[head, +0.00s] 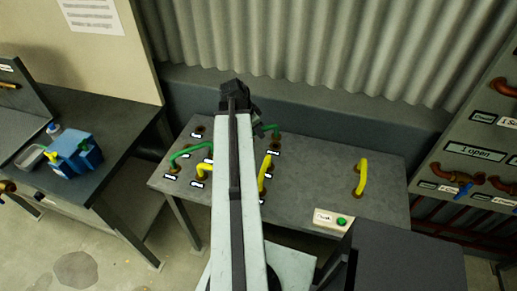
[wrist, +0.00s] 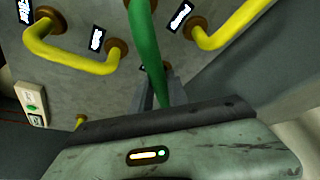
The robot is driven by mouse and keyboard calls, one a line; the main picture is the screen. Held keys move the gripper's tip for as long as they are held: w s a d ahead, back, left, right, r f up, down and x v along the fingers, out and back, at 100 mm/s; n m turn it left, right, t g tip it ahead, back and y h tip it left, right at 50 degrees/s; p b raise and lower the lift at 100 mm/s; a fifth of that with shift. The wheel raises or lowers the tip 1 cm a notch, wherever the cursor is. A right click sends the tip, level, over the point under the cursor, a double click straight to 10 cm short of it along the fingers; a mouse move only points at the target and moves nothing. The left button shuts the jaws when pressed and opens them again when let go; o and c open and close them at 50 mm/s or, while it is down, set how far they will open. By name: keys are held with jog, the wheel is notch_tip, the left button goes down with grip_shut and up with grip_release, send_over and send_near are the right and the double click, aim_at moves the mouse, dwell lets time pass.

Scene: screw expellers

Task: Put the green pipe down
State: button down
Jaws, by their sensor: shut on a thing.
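The green pipe (wrist: 148,50) runs from the top edge of the wrist view down to my gripper (wrist: 163,90), which is shut on it. In the head view, a green length (head: 188,152) curves over the left of the grey table and another green piece (head: 270,128) shows right of my arm. My arm covers the space between them, so I cannot tell whether they are one pipe. The gripper's fingertips are hidden in the head view. Whether the held pipe's ends touch the table sockets is hidden.
Yellow pipes stand on the grey table (head: 310,170): one left of my arm (head: 203,169), one just right of it (head: 264,172), one farther right (head: 361,177). A green-button box (head: 333,220) is at the front edge. A blue container (head: 77,154) stands on the left bench.

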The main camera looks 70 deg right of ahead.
notch_tip(320, 180, down, 5)
jog(key=b, duration=0.4)
jog(key=shift+f, duration=0.15)
jog(key=shift+r, duration=0.25)
jog(key=shift+f, duration=0.15)
jog(key=c, duration=1.7)
grip_release()
jog(key=shift+f, duration=0.1)
jog(key=o, duration=0.4)
jog(key=shift+r+p, duration=0.4)
jog(key=p+v, duration=1.1)
jog(key=v, duration=0.1)
jog(key=shift+s, duration=0.1)
jog(key=shift+f, duration=0.15)
